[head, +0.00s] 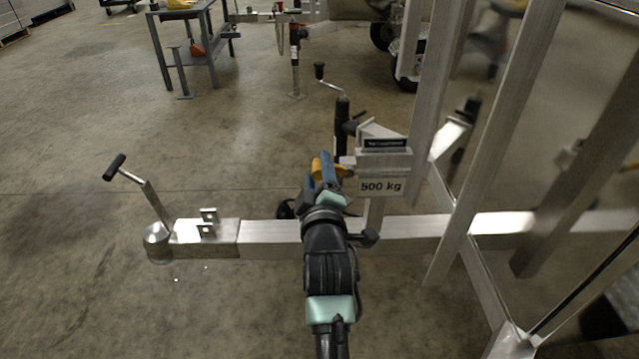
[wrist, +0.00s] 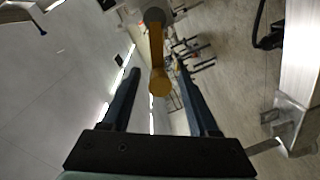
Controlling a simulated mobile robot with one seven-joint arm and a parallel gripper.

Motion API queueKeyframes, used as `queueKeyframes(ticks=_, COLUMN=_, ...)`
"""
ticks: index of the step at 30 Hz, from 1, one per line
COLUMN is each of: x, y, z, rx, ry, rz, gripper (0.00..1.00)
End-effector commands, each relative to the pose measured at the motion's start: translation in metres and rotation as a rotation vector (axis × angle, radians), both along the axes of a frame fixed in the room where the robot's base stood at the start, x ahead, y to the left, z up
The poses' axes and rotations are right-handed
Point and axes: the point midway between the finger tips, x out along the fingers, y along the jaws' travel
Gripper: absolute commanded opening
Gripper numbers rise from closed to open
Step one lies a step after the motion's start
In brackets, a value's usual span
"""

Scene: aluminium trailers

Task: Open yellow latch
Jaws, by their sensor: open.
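The yellow latch (wrist: 156,48) hangs down from the top of the wrist view, with a round grey end above and a rounded yellow end below. In the head view a part of the yellow latch (head: 317,169) shows beside the blue fingers of my gripper (head: 328,162). In the wrist view my gripper (wrist: 157,70) is open, one finger left and one right. The latch's lower end appears in the gap between the fingertips. No contact shows, and I cannot tell the exact depth. My arm hides part of the latch's mount in the head view.
A metal trailer drawbar (head: 270,238) runs across, with a crank handle (head: 130,180) at its left end. A 500 kg sign (head: 381,187) stands just right of my gripper. Upright frame posts (head: 490,140) stand at right. The floor at left is clear; a grey table (head: 185,50) stands behind.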

Motion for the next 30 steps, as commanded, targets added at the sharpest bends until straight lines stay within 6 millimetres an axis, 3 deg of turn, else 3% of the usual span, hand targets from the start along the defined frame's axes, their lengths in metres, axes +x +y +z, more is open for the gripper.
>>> queueKeyframes(ticks=5, x=-0.019, y=-0.001, z=0.002, rx=0.003, ry=0.003, rz=-0.001, gripper=0.6)
queueKeyframes(ticks=21, x=-0.112, y=-0.003, z=0.006, rx=0.003, ry=0.003, rz=-0.002, gripper=0.6)
queueKeyframes(ticks=30, x=-0.128, y=-0.003, z=0.007, rx=0.0, ry=0.002, rz=0.0, gripper=0.6)
